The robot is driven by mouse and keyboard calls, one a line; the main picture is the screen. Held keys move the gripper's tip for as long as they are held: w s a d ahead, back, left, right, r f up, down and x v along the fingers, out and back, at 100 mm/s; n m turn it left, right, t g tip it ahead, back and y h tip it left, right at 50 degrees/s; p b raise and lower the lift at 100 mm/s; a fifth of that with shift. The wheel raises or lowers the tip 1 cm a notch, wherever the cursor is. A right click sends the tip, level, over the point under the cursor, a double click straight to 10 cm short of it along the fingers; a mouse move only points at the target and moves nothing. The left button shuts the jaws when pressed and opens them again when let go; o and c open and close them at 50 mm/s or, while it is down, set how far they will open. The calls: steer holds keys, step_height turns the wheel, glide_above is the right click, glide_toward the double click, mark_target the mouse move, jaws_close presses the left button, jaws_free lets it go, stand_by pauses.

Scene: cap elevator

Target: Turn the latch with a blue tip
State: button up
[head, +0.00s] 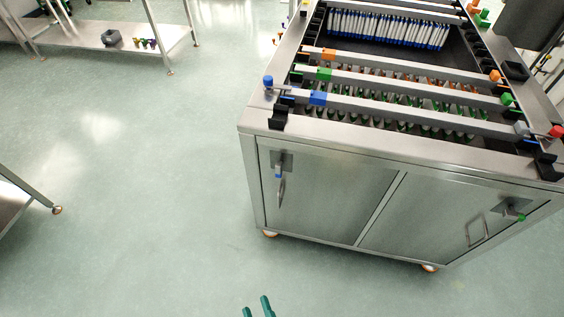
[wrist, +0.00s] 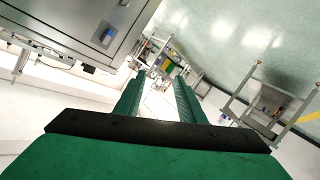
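The latch with a blue tip (head: 278,174) is on the upper left of the left door of the steel cabinet, on a small dark plate. In the wrist view the blue tip (wrist: 106,37) shows at the upper left, on a tilted cabinet face. My gripper (head: 258,306) is at the bottom edge of the head view, well apart from the latch, with only its green fingertips showing. In the wrist view my gripper (wrist: 157,88) has its two green fingers spread, with nothing between them.
The steel cabinet (head: 330,200) has a second latch with a green tip (head: 521,217) on its right door. Its top holds rails with coloured blocks and a rack of blue-and-white tubes (head: 388,29). Steel tables (head: 90,38) stand to the left. The green floor (head: 150,220) before the cabinet is clear.

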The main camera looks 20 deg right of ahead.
steer(key=w+d+f+n+h, duration=0.1)
steer(key=w+d+f+n, duration=0.1)
steer(key=w+f+n, duration=0.5)
steer(key=n+h, duration=0.9)
steer(key=n, duration=0.8)
glide_toward(278, 169)
steer(key=w, duration=0.1)
steer(key=x, duration=1)
steer(key=shift+d+f, duration=0.1)
steer(key=shift+d, duration=0.2)
steer(key=shift+c, duration=0.6)
jaws_close()
